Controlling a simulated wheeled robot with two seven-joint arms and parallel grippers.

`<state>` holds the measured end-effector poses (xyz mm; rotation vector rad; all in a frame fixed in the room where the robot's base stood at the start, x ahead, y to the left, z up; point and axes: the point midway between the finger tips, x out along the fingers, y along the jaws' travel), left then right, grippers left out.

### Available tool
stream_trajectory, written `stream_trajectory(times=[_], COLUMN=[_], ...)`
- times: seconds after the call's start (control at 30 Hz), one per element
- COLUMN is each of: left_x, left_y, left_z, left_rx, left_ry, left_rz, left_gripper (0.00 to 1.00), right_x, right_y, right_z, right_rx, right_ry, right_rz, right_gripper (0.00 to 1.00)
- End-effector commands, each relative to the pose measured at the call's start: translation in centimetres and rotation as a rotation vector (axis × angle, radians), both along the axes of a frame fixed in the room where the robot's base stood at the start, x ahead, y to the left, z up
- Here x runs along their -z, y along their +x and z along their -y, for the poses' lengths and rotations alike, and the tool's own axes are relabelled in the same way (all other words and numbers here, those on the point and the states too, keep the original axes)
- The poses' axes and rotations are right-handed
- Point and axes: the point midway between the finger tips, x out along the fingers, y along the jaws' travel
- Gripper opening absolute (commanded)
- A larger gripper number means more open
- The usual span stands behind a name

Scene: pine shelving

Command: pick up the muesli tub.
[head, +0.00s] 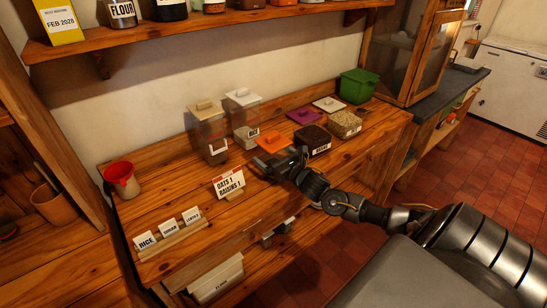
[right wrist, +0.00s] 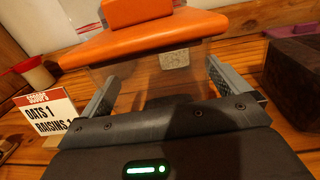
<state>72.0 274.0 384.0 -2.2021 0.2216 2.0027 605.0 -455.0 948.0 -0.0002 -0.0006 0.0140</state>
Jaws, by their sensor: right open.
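No label reading muesli is legible, so I cannot tell which tub is the muesli tub. My right gripper (head: 281,164) is open at a clear tub with an orange lid (head: 272,141) on the counter. In the right wrist view, the fingers of my right gripper (right wrist: 160,92) stand on either side of the tub's clear body (right wrist: 146,72), below its orange lid (right wrist: 143,40). I cannot tell if they touch it. My gripper hides the tub's lower part in the head view. My left gripper is not in view.
Beige-lidded (head: 208,135) and white-lidded (head: 243,118) tubs stand left of the orange lid. A dark tub (head: 311,140), a grain tub (head: 345,123) and a green bin (head: 358,86) are right. A scoops card (head: 228,183) stands in front. A shelf (head: 200,30) overhangs.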

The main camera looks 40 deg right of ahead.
Motion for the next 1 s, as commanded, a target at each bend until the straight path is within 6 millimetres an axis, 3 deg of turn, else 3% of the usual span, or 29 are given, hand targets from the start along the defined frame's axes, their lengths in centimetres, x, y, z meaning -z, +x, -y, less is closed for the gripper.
stream_trajectory(times=[0.17,0.6,1.0], left_x=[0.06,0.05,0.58], left_y=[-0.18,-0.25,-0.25], left_z=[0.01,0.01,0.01], left_rx=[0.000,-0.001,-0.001], left_ry=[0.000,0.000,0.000], left_rz=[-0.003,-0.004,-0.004], left_gripper=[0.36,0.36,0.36], right_x=[0.09,-0.04,-0.89], right_y=[-0.02,-0.04,-0.03], right_z=[-0.02,0.04,0.04], right_rx=[0.000,0.001,0.000], right_ry=[0.000,0.000,0.000], right_rz=[-0.001,0.002,0.003], right_gripper=[0.99,0.44,0.44])
